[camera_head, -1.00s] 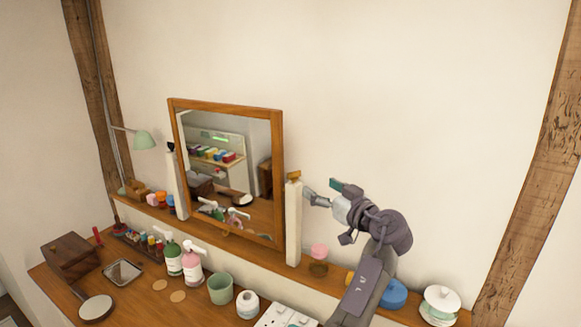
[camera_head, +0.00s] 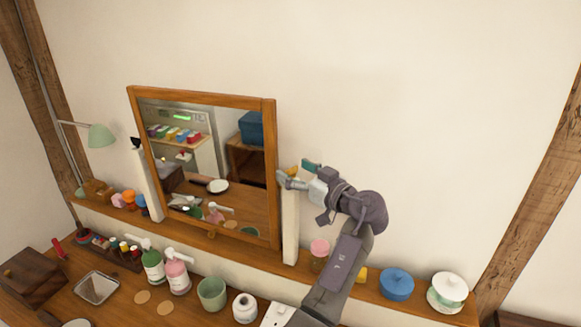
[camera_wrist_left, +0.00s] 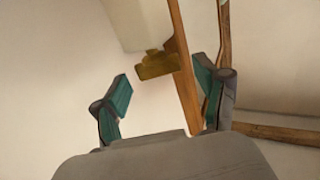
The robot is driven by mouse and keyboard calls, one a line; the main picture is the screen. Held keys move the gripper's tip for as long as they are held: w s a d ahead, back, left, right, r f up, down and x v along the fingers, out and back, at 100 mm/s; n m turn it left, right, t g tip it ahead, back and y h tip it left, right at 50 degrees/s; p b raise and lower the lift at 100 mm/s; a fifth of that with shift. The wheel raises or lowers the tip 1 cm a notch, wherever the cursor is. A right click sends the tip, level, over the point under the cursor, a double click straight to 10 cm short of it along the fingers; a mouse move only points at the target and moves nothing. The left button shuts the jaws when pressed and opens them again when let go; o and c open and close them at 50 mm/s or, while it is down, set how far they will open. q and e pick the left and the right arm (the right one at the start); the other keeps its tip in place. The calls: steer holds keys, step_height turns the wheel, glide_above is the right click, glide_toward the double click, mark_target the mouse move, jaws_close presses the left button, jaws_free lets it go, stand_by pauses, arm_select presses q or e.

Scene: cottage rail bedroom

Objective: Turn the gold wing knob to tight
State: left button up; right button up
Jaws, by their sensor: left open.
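The gold wing knob (camera_head: 293,171) is at the top of the white post to the right of the framed mirror (camera_head: 271,150). In the left wrist view the knob (camera_wrist_left: 157,65) shows as a flat gold piece at the end of the pale post (camera_wrist_left: 140,22). My left gripper (camera_head: 299,174) is open, with its fingertips close around the knob's place in the head view. In the wrist view the knob lies ahead of and between the teal-padded fingers (camera_wrist_left: 163,85); no contact is visible. My right gripper is not in view.
The mirror's wooden edge (camera_wrist_left: 182,75) runs close beside the right finger in the wrist view. Below, the shelf holds a pink-lidded jar (camera_head: 319,247), a blue pot (camera_head: 397,284) and a white lidded dish (camera_head: 448,292). The wall above and right is clear.

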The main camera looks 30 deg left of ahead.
arm_select(q)
steer(key=shift+d, duration=0.2)
steer(key=shift+c, duration=1.1)
steer(key=shift+a, duration=0.1)
steer(key=c, duration=0.9)
steer(key=shift+s+f+m+t+h+b, duration=0.1)
steer(key=shift+s+m+t+h+b, duration=0.1)
steer(key=shift+m+t+b, duration=0.3)
steer(key=shift+s+m+t+h+b, duration=0.1)
steer(key=shift+m+t+h+b, duration=0.15)
steer(key=shift+t, duration=0.45)
steer(key=shift+c, duration=0.2)
steer(key=shift+a+m+t+h, duration=0.1)
steer(key=shift+m+t+h, duration=0.25)
steer(key=shift+m+t, duration=0.4)
steer(key=m+t, duration=0.1)
steer(key=t+h, duration=0.1)
steer(key=shift+s+a+r+m+t+h, duration=0.1)
steer(key=shift+s+r+m+t+h, duration=0.1)
steer(key=shift+m+t+h, duration=0.7)
steer(key=shift+m+t, duration=0.1)
steer(key=shift+t, duration=0.15)
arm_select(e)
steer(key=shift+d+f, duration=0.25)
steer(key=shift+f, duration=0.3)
arm_select(q)
steer(key=shift+p, duration=0.3)
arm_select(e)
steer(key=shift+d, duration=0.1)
